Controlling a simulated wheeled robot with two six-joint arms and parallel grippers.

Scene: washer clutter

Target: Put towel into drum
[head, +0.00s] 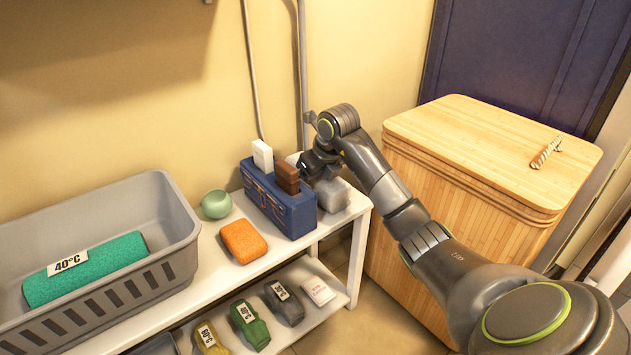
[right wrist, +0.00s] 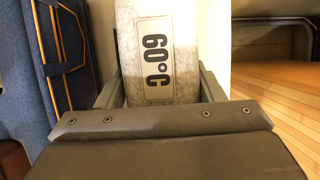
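A grey-white rolled towel (head: 332,194) lies at the right end of the white shelf's top, behind and beside the blue box. It also shows in the right wrist view with a "60°C" label (right wrist: 157,58). My right gripper (head: 318,172) is over it, with one finger on each side, close to its edges. I cannot tell whether the fingers press on it. A green rolled towel (head: 85,269) with a "40°C" label lies in the grey basket (head: 150,215) on the left. No drum is in view. My left gripper is not in view.
The blue box (head: 283,202), holding a white and a brown block, stands left of my right gripper. An orange sponge (head: 243,241) and a green ball-like pot (head: 216,204) are nearby. Labelled bundles (head: 250,325) lie on the lower shelf. A wooden hamper (head: 490,150) stands at right.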

